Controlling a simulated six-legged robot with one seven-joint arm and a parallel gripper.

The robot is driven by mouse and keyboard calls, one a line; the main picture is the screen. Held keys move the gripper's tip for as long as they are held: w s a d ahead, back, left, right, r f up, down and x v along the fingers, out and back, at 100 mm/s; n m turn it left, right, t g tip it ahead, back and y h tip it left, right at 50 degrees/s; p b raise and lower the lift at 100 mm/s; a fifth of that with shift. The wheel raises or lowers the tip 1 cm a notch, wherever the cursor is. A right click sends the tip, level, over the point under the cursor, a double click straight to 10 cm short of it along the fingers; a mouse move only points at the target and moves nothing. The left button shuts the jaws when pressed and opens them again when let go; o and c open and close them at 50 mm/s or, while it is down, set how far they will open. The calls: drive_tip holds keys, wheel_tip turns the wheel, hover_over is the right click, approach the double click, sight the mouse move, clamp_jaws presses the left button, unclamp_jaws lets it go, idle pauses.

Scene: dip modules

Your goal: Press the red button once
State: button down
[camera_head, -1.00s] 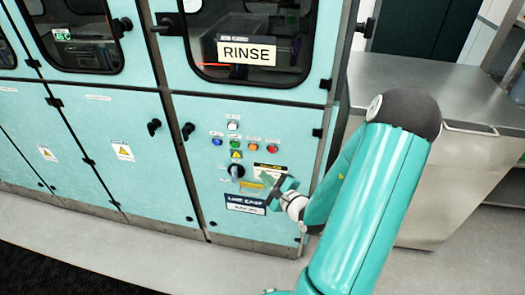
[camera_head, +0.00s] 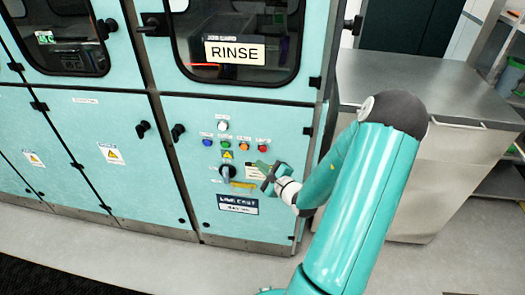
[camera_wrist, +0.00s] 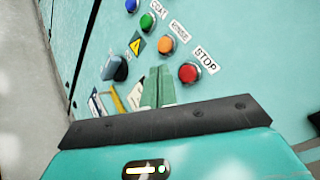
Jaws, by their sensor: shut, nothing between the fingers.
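The red button (camera_head: 261,147) is at the right end of a row of coloured buttons on the teal cabinet's lower panel. In the wrist view the red button (camera_wrist: 188,72) has a STOP label (camera_wrist: 205,60) beside it. My gripper (camera_head: 268,174) is below the red button in the head view. In the wrist view my gripper's green fingers (camera_wrist: 158,84) are together and empty, just left of the red button and apart from it in the picture. I cannot tell the gap to the panel.
Blue (camera_head: 207,142), green (camera_head: 225,144) and orange (camera_head: 243,145) buttons sit left of the red one, with a white one (camera_head: 222,126) above. A black rotary knob (camera_head: 227,171) and yellow handle (camera_head: 243,184) are below. A steel counter (camera_head: 420,82) stands at right.

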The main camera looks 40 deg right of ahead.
drive_tip(key=shift+w+d, duration=0.55)
drive_tip(key=shift+d, duration=0.2)
drive_tip(key=shift+w+d, duration=0.5)
drive_tip(key=shift+d, duration=0.25)
idle(0.9)
drive_tip(key=shift+w+d, duration=0.25)
drive_tip(key=shift+d, duration=0.05)
drive_tip(key=shift+w+d, duration=0.25)
drive_tip(key=shift+d, duration=0.1)
idle(1.0)
drive_tip(key=shift+a, duration=0.15)
drive_tip(key=shift+s+a, duration=0.5)
drive_tip(key=shift+a, duration=0.05)
drive_tip(key=shift+s+a, duration=0.75)
drive_tip(key=shift+a, duration=0.25)
drive_tip(key=shift+s+a, duration=0.75)
drive_tip(key=shift+a, duration=0.2)
